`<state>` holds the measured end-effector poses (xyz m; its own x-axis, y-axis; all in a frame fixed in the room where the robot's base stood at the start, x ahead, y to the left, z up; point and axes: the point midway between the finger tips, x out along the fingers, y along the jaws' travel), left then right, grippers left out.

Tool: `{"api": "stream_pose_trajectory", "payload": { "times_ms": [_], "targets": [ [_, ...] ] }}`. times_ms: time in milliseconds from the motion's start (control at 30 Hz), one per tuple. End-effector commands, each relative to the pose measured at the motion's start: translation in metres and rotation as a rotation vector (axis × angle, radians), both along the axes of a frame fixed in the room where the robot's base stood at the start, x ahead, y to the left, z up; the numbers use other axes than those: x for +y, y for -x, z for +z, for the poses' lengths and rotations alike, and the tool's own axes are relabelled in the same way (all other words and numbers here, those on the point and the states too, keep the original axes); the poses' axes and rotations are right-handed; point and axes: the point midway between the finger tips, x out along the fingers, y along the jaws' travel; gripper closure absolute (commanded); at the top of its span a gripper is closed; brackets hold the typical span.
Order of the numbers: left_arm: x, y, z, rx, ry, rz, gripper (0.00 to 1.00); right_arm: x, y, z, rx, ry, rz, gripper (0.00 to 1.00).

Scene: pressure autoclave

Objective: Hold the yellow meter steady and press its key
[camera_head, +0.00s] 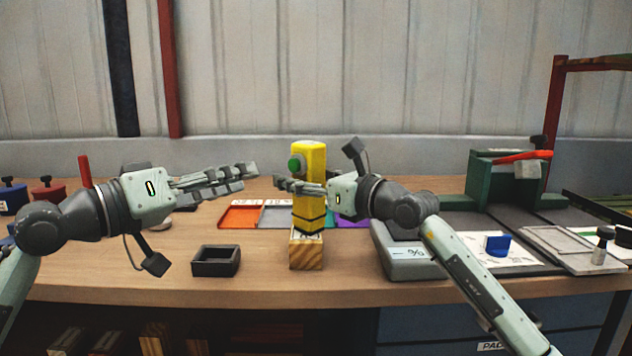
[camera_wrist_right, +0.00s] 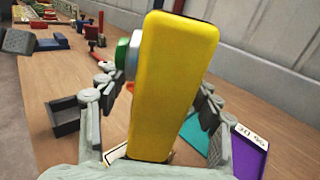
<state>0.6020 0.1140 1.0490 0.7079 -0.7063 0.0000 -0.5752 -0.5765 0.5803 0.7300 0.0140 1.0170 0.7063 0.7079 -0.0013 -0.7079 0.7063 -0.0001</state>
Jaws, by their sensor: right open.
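The yellow meter (camera_head: 311,160) stands upright on a small wooden block (camera_head: 306,250) near the middle of the table. Its round green key (camera_head: 296,164) sticks out on the side facing left. My right gripper (camera_head: 298,187) is open, with one finger on each side of the meter; in the right wrist view the meter (camera_wrist_right: 172,85) fills the space between the fingers. Whether the pads touch it cannot be told. My left gripper (camera_head: 246,178) is left of the meter, pointing towards it at a little below key height. Its fingers look apart and empty, clear of the key.
A small dark open box (camera_head: 216,261) sits front left of the block. Orange, grey and purple trays (camera_head: 240,216) lie behind the meter. A grey scale-like device (camera_head: 408,264) stands to the right, under my right arm. A green stand (camera_head: 503,180) is further right.

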Motion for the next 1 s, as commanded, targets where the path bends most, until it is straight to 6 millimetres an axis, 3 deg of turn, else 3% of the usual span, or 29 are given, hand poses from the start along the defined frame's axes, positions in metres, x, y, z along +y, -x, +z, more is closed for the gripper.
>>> {"api": "stream_pose_trajectory", "payload": {
  "times_ms": [200, 467, 1000],
  "targets": [
    [0.0, 0.0, 0.0, 0.0, 0.0, 0.0, 0.66, 0.0121, -0.0121, 0.0005, -0.001, -0.001, 0.0, 0.36],
    [0.0, 0.0, 0.0, 0.0, 0.0, 0.0, 0.66, 0.0129, -0.013, 0.0002, -0.001, -0.001, 0.0, 0.36],
    [0.0, 0.0, 0.0, 0.0, 0.0, 0.0, 0.66, 0.0125, -0.0129, 0.0002, -0.001, -0.001, 0.0, 1.0]
  ]
}}
